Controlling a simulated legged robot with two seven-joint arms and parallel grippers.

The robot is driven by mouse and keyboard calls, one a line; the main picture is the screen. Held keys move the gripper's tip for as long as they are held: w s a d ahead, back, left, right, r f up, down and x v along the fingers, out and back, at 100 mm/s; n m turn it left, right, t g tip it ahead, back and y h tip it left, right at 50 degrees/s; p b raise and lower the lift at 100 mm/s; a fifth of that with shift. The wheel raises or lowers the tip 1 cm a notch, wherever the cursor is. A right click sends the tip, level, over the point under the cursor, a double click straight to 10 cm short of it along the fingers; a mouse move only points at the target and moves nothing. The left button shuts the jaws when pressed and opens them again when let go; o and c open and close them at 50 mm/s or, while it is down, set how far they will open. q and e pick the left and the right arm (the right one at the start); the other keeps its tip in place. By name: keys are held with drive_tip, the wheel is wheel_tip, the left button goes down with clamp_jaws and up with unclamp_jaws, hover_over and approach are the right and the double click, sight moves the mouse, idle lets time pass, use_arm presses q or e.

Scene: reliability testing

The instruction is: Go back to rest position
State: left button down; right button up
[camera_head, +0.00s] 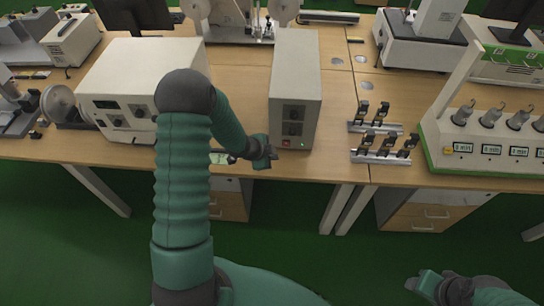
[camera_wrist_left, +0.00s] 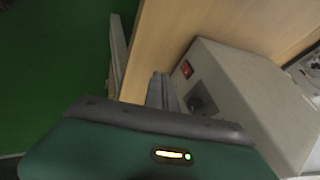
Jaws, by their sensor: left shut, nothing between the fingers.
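My left arm rises from the bottom of the head view and bends over the table's front edge. My left gripper (camera_head: 266,158) is shut and empty, just left of the front face of a tall beige box (camera_head: 296,85) with dark knobs, a red switch and a green light. In the left wrist view the gripper fingers (camera_wrist_left: 161,88) point toward the same box (camera_wrist_left: 240,95), whose red switch (camera_wrist_left: 187,69) shows beside them. A gap or touch between them cannot be told. My right gripper (camera_head: 425,284) is low at the bottom right, over the floor; its fingers are not clear.
A wide beige instrument (camera_head: 140,85) stands left of my left gripper. Metal racks with black clips (camera_head: 384,148) and a white-green station with several weights (camera_head: 480,140) stand to the right. The wooden table (camera_head: 335,130) has drawers below; the green floor (camera_head: 300,230) before it is clear.

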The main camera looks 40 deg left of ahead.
use_arm(q)
drive_tip(key=s+d+r+n+g, duration=0.2)
drive_tip(key=s+d+r+n, duration=0.3)
drive_tip(key=s+d, duration=0.3)
drive_tip(key=s+d+r+n+g+y, duration=0.1)
drive_tip(key=s+d+r+n+g, duration=0.1)
drive_tip(key=s+d+r+n, duration=0.3)
drive_tip(key=s+d+r, duration=0.3)
drive_tip(key=s, duration=0.2)
drive_tip(key=shift+s+d+r+n, duration=0.2)
drive_tip(key=shift+s+d+n, duration=0.1)
drive_tip(key=shift+s+d, duration=0.05)
use_arm(e)
drive_tip(key=shift+s+d, duration=0.35)
drive_tip(key=shift+d, duration=0.1)
